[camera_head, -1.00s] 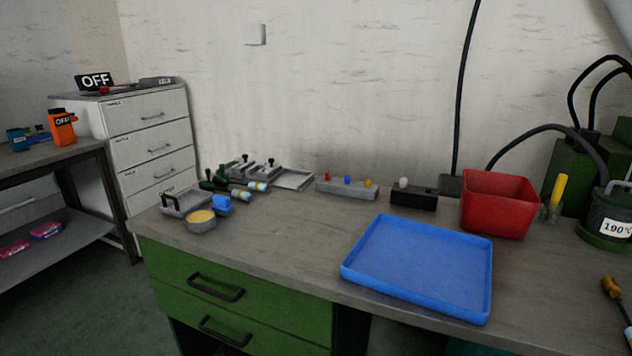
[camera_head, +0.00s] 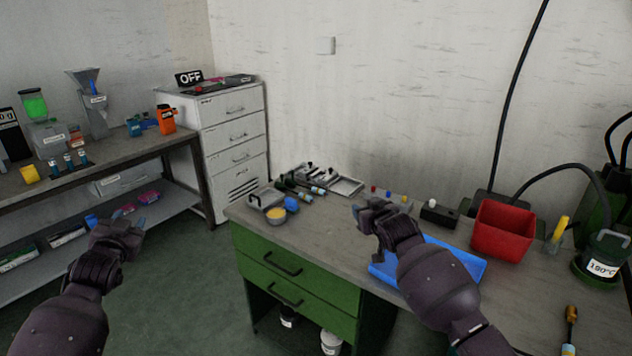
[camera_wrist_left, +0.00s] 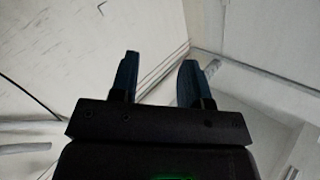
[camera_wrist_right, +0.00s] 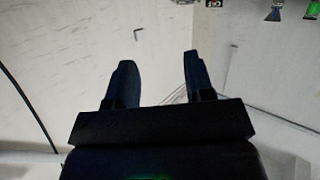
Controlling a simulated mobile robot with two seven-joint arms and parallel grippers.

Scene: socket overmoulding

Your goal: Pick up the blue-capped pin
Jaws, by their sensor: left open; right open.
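The blue-capped pin (camera_head: 389,194) stands between a red-capped pin (camera_head: 374,188) and a yellow-capped pin (camera_head: 404,198) in a grey block near the back of the green workbench. My right arm partly hides the block. My right gripper (camera_head: 372,206) is open and empty, raised in front of the block in the head view. My left gripper (camera_head: 115,222) is open and empty, in front of the shelf table at the left, far from the pin. Both wrist views show spread fingers, with the left gripper (camera_wrist_left: 159,62) and right gripper (camera_wrist_right: 157,62) facing walls.
A blue tray (camera_head: 462,262) lies under my right forearm. A black block with a white knob (camera_head: 437,214) and a red bin (camera_head: 503,231) stand to the right of the pins. Moulds, a yellow-filled dish (camera_head: 276,213) and tools sit at the left end. The bench's middle front is clear.

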